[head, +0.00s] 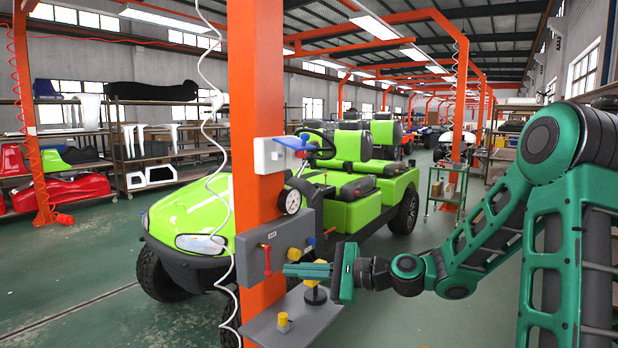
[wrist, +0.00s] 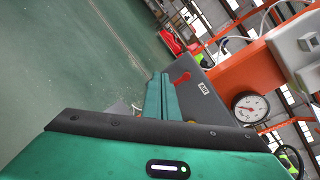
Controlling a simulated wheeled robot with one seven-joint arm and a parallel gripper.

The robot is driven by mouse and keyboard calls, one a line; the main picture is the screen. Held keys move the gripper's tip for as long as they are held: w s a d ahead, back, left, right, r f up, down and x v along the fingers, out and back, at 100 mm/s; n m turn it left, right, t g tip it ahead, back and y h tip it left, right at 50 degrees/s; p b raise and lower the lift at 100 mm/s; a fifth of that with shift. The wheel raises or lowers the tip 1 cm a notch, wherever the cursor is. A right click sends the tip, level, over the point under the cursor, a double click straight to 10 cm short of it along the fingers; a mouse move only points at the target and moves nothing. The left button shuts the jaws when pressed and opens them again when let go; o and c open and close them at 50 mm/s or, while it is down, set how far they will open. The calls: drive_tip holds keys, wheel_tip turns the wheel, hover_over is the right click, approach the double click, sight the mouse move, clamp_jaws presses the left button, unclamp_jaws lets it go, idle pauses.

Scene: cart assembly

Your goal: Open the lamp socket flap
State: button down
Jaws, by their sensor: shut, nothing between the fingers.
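A white box (head: 268,156) is fixed to the orange post, and I take it to be the lamp socket. A blue flap-like piece (head: 294,143) juts out from its right side; I cannot tell how far it is open. The white box also shows at the right edge of the wrist view (wrist: 296,42). My gripper (head: 288,270) is shut and empty. It is well below the white box, in front of the grey control box, and touches neither visibly. In the wrist view its fingers (wrist: 160,92) lie together.
Below is a grey shelf (head: 262,331) with yellow-topped pieces (head: 283,320). A white coiled cable (head: 216,185) hangs left of the post. A green cart stands behind.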

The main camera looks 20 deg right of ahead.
drive_tip(key=w+d+r+m+t+y, duration=0.1)
drive_tip(key=w+d+r+m+t, duration=0.1)
drive_tip(key=d+r+m+t, duration=0.5)
drive_tip(key=w+d+r+m+t, duration=0.15)
drive_tip(key=d+r+m, duration=0.25)
drive_tip(key=r, duration=0.5)
drive_tip(key=w+a+r, duration=0.4)
drive_tip(key=w+r, duration=0.2)
drive_tip(key=r, duration=0.2)
drive_tip(key=shift+a+r+t, duration=0.2)
drive_tip(key=shift+r+t, duration=0.05)
drive_tip(key=shift+t, duration=0.1)
